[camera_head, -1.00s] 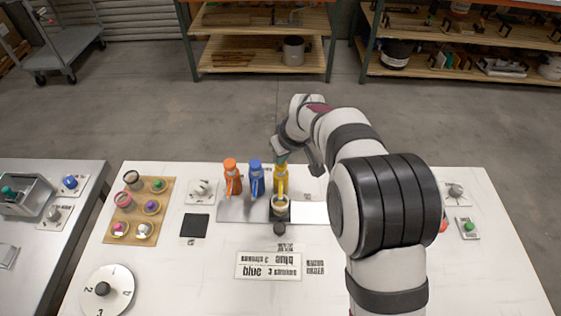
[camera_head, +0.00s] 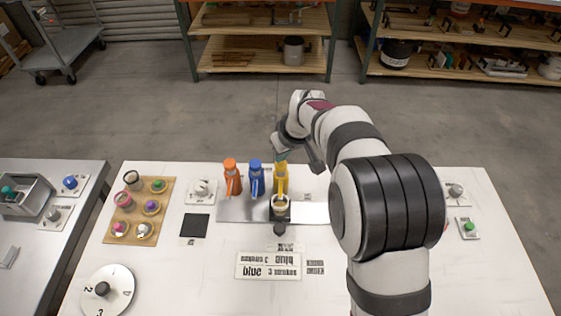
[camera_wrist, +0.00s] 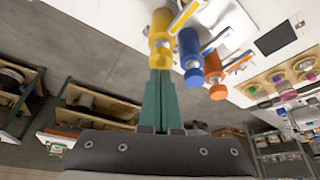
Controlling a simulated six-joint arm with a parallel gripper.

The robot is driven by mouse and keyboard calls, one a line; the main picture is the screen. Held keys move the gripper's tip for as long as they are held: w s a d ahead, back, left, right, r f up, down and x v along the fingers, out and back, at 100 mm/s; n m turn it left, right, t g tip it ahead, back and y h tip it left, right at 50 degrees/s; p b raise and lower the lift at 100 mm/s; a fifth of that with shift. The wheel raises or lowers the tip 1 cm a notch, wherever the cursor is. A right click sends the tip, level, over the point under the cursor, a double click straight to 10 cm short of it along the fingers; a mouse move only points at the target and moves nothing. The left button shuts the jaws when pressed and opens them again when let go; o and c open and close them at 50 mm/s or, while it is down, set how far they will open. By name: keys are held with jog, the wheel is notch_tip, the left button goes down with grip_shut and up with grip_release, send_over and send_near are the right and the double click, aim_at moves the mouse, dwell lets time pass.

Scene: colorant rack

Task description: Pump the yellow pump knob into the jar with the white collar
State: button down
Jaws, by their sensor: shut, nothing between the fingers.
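The yellow pump (camera_head: 281,178) stands at the right end of a row of pumps, its spout pointing toward the near side. A jar with a pale, whitish collar (camera_head: 280,201) sits below the yellow spout on a dark pad. My gripper (camera_head: 281,157) is shut and empty, pointing down over the yellow knob. In the wrist view, the green fingers (camera_wrist: 160,74) end at the yellow knob (camera_wrist: 161,60); I cannot tell whether they touch it. The fingers partly hide the knob.
The blue pump (camera_head: 256,178) and orange pump (camera_head: 231,177) stand just left of the yellow one. A wooden board (camera_head: 128,228) with several collared jars lies further left. A printed card (camera_head: 268,265) and a numbered dial (camera_head: 107,290) lie nearer. Bare table lies between them.

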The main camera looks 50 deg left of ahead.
jog(key=shift+f, duration=1.15)
jog(key=shift+r, duration=1.3)
jog(key=shift+f, duration=0.15)
